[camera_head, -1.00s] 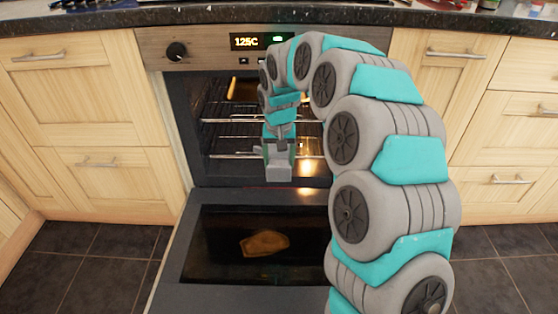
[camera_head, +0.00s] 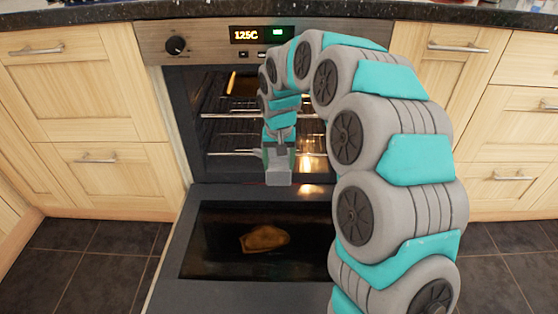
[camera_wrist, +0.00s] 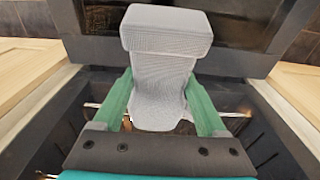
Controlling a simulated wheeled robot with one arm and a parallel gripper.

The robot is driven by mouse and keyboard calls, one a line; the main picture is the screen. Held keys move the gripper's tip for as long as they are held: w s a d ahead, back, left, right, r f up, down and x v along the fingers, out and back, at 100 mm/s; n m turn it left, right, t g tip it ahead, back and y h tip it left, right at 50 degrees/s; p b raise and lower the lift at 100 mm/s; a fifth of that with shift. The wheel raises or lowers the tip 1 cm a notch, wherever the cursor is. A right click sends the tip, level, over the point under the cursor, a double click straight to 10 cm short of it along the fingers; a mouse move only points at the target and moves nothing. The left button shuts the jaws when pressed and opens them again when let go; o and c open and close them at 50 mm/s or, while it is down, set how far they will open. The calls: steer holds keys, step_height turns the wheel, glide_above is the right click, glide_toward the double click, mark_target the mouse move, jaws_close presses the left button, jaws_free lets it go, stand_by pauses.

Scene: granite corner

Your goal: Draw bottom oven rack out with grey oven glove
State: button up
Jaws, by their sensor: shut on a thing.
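My gripper (camera_head: 279,150) is in the oven's open mouth. In the wrist view its green fingers (camera_wrist: 162,105) are shut on the grey oven glove (camera_wrist: 165,75), one finger on each side. The glove also shows below the gripper in the head view (camera_head: 278,178). The bottom oven rack (camera_head: 232,154) is a thin wire rack low in the oven cavity, partly hidden by my gripper. Shiny bar ends show on both sides of the fingers in the wrist view. I cannot tell whether the glove touches the rack.
The oven door (camera_head: 200,295) is folded down in front, with a brown patch (camera_head: 265,238) on its dark glass, perhaps a reflection. An upper rack (camera_head: 228,116) sits above. The control panel (camera_head: 210,43) reads 125C. Wooden cabinets (camera_head: 90,100) flank the oven.

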mark_target(279, 169)
steer(key=shift+s+b, duration=0.45)
steer(key=shift+s, duration=1.75)
steer(key=s+b, duration=0.1)
steer(key=s, duration=0.5)
steer(key=shift+a, duration=0.15)
steer(key=shift+s, duration=0.1)
steer(key=shift+s+a+b, duration=0.1)
steer(key=shift+s+b, duration=0.2)
steer(key=shift+s, duration=2.75)
steer(key=shift+s+a, duration=0.1)
steer(key=shift+s, duration=2.85)
